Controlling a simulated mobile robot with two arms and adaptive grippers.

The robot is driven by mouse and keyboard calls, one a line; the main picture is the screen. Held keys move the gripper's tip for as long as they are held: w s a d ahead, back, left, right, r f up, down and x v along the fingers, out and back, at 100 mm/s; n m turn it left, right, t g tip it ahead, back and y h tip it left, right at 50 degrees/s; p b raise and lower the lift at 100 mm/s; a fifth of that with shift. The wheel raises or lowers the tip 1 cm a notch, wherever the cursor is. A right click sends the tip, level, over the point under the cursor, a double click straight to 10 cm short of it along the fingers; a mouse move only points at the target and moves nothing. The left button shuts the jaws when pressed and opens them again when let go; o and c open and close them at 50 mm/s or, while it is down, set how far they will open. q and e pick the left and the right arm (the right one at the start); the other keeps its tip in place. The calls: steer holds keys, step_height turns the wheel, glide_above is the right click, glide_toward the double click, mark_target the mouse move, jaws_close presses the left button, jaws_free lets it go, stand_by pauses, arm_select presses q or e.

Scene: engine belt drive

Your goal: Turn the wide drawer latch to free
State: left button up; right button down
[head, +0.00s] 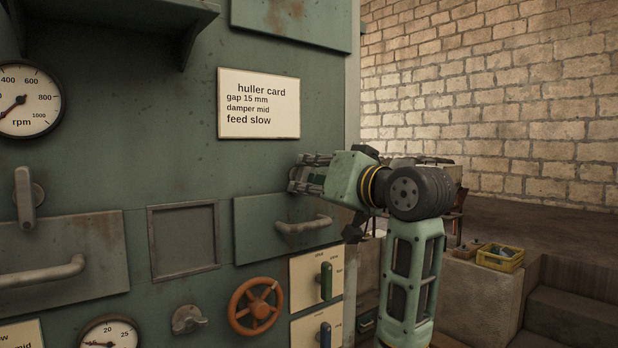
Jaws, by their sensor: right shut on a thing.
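My right gripper (300,174) is at the green panel, just above the right-hand drawer (255,228). Its fingers are closed around a small part there, most likely that drawer's latch, which the fingers largely hide. I cannot tell which way the latch points. The drawer is shut and has a grey bar handle (303,226). A second drawer (100,240) at the left is also shut, and a grey lever latch (25,198) hangs downward above it. I cannot tell for sure which drawer is the wide one. My left gripper is not in view.
A huller card (258,103) is on the panel above the gripper. A yellow crate (500,258) stands on a ledge at right.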

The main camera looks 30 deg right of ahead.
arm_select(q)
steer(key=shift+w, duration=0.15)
arm_select(e)
steer(key=shift+m, duration=0.4)
steer(key=shift+m+p, duration=0.5)
steer(key=shift+m, duration=0.5)
steer(key=m+p, duration=0.2)
steer(key=m, duration=0.3)
steer(key=shift+r, duration=0.1)
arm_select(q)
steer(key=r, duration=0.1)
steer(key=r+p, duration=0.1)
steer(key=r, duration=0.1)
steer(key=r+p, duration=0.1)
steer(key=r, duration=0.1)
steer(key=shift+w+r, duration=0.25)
arm_select(e)
steer(key=m, duration=0.5)
steer(key=shift+m, duration=0.3)
steer(key=shift+d+f, duration=0.1)
steer(key=shift+f, duration=0.1)
steer(key=c, duration=1.7)
jaws_free()
steer(key=shift+c, duration=0.2)
